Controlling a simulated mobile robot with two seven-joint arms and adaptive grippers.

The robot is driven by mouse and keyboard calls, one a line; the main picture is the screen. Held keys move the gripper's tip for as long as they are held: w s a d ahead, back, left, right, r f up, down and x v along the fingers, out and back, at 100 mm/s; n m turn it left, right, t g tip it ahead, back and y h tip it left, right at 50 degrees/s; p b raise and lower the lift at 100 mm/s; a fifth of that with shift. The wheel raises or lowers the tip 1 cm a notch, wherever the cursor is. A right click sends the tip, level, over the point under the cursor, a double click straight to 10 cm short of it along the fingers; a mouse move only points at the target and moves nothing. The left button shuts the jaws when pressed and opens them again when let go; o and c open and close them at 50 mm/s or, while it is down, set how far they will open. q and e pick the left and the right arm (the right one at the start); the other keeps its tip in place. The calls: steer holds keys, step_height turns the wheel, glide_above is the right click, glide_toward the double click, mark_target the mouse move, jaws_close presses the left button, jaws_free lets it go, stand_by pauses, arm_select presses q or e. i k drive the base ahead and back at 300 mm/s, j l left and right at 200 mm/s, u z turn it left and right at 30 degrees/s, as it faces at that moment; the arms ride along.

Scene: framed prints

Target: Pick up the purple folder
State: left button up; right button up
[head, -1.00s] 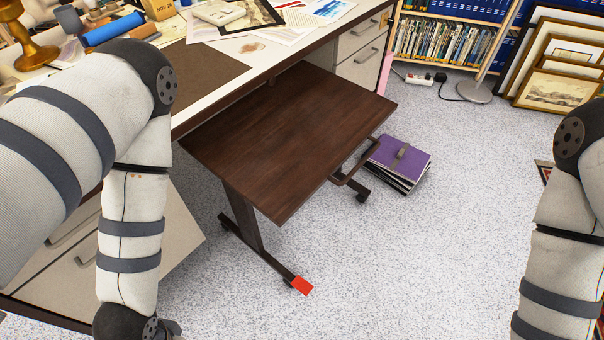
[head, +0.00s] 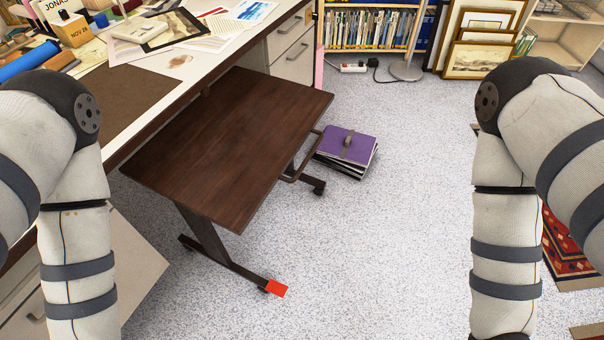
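The purple folder (head: 336,142) lies flat on top of a small stack of dark and white folders or papers (head: 342,170) on the floor. The stack sits just right of the brown wheeled side table, close to its frame.
The brown wheeled table (head: 230,140) stands left of the folder, its base reaching forward to a red tag (head: 277,289). A cluttered desk (head: 190,75) is behind it. Framed prints (head: 480,50) and a bookshelf (head: 370,28) stand at the back. Speckled floor (head: 400,200) right of the folder is clear.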

mark_target(351, 146)
steer(key=i+l, duration=0.7)
steer(key=l, duration=0.25)
steer(key=i+l, duration=0.7)
steer(key=l, duration=0.25)
steer(key=i+l, duration=0.35)
steer(key=i+l+u, duration=0.05)
steer(key=l, duration=0.05)
